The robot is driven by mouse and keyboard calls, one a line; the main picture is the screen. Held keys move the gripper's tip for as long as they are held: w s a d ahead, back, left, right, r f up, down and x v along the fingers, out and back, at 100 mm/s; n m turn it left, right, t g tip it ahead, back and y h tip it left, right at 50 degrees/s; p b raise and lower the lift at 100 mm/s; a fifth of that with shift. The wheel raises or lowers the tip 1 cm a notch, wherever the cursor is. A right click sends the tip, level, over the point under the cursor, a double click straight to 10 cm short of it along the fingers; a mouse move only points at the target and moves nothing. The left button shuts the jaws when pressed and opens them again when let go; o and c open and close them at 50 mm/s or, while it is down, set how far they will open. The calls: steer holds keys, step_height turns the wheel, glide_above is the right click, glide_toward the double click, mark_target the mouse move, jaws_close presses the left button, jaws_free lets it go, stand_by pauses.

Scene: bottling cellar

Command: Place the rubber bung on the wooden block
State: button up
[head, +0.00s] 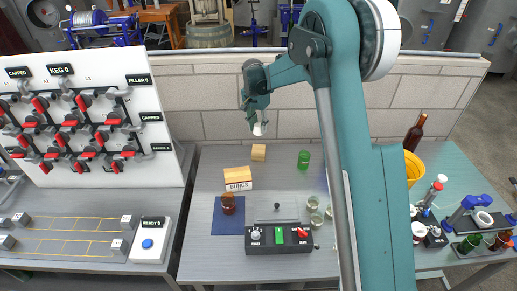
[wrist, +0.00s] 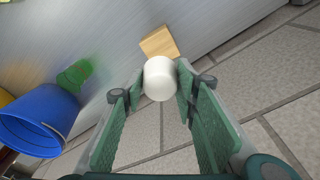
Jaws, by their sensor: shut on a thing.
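The rubber bung is a white, rounded plug (wrist: 159,78), held between the fingertips of my gripper (wrist: 160,92) in the wrist view. In the head view the white bung (head: 259,129) shows under my gripper (head: 257,116), in front of the pale brick wall and above the table's back edge. The wooden block (head: 258,152) is a small tan cube near the back of the table, below the gripper in the picture. In the wrist view the block (wrist: 160,42) lies just beyond the bung, with the bung apart from it as far as I can tell.
A wooden box labelled BUNGS (head: 238,179) stands in front of the block. A green glass thing (head: 304,160) stands to the block's right. A blue bucket (wrist: 38,122) shows in the wrist view. A brown jar (head: 228,204), small glasses (head: 312,203) and a control box (head: 279,237) sit nearer.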

steer(key=shift+f, duration=3.1)
steer(key=shift+f, duration=0.15)
steer(key=shift+f, duration=1.75)
steer(key=shift+f, duration=0.15)
steer(key=o, duration=0.9)
steer(key=r, duration=0.8)
steer(key=s+a+r, duration=0.1)
steer(key=r, duration=0.3)
steer(key=shift+r, duration=0.15)
